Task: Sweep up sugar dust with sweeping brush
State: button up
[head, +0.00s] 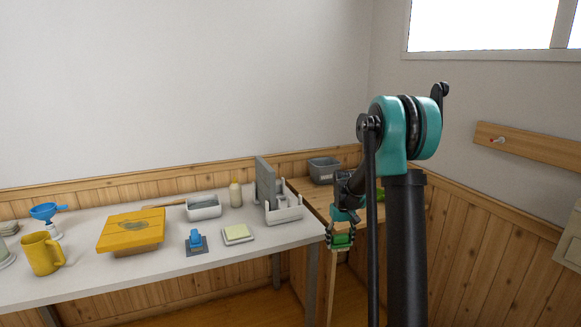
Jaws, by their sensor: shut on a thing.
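My gripper (341,236) is right of the white table's end, in front of the wooden counter. It is shut on a thin pale wooden handle (333,285), which runs down from the fingers and out of the bottom of the picture. It looks like the sweeping brush's handle, but no bristles show. I cannot make out any sugar dust in this view.
The white table (270,243) holds a yellow mug (40,254), a yellow box (131,229), a blue funnel (45,212), a white tub (204,208), a bottle (235,194) and a grey-white rack (284,210). A grey bin (323,170) stands on the wooden counter (314,197).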

jog(key=shift+s+d+f+m, duration=0.1)
jog(key=shift+f+m, duration=0.5)
jog(key=shift+s+d+f+m, duration=0.1)
jog(key=shift+f+m, duration=0.45)
jog(key=shift+m, duration=0.05)
